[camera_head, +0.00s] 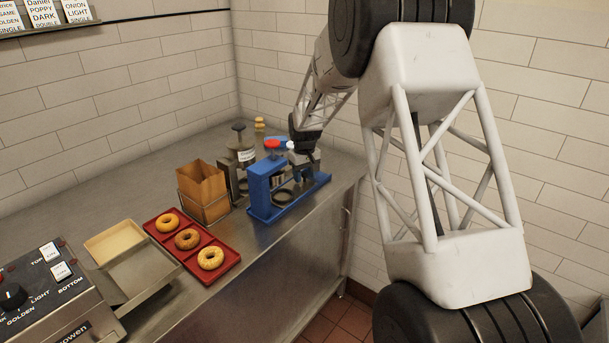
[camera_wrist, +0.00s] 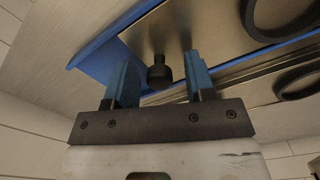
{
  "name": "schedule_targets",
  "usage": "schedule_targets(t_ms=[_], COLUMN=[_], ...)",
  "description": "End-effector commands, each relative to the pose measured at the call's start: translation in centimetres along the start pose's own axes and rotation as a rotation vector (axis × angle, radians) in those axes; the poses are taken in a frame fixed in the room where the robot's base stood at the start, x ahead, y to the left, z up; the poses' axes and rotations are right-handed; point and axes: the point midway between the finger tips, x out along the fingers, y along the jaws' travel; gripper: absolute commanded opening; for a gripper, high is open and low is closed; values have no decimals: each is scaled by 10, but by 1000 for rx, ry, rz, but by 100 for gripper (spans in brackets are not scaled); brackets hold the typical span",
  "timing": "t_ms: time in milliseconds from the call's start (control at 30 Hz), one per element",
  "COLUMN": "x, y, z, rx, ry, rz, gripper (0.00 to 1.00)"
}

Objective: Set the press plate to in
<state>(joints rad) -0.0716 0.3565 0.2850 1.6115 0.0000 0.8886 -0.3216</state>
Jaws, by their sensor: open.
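The blue press (camera_head: 260,190) stands near the right end of the steel counter, with a red knob on top and dark rings on its base. In the wrist view, a metal plate (camera_wrist: 205,30), which looks like the press plate, lies along a blue edge. A dark round knob (camera_wrist: 159,74) on a short post stands out from it. My gripper (camera_wrist: 159,66) is open, with a blue finger on each side of the knob; I cannot tell whether they touch it. In the head view my gripper (camera_head: 302,158) is at the press's right side, partly hiding it.
A red tray (camera_head: 222,268) with several bagels, a brown paper bag (camera_head: 203,184) in a rack and a dark-topped dispenser (camera_head: 240,148) are left of the press. A control box (camera_head: 45,290) stands front left. Tiled walls close off the back and right.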

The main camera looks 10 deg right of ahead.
Motion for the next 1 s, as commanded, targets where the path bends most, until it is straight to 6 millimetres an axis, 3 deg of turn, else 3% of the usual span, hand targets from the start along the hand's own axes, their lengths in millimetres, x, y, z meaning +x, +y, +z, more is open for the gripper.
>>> schedule_targets(t_ms=[233,567,800,1000], x=[0,0,0,0], y=[0,0,-2,-19], z=[0,0,1,8], rx=[0,0,0,0], ry=[0,0,0,0], rz=[0,0,0,0], gripper=[50,0,0,0])
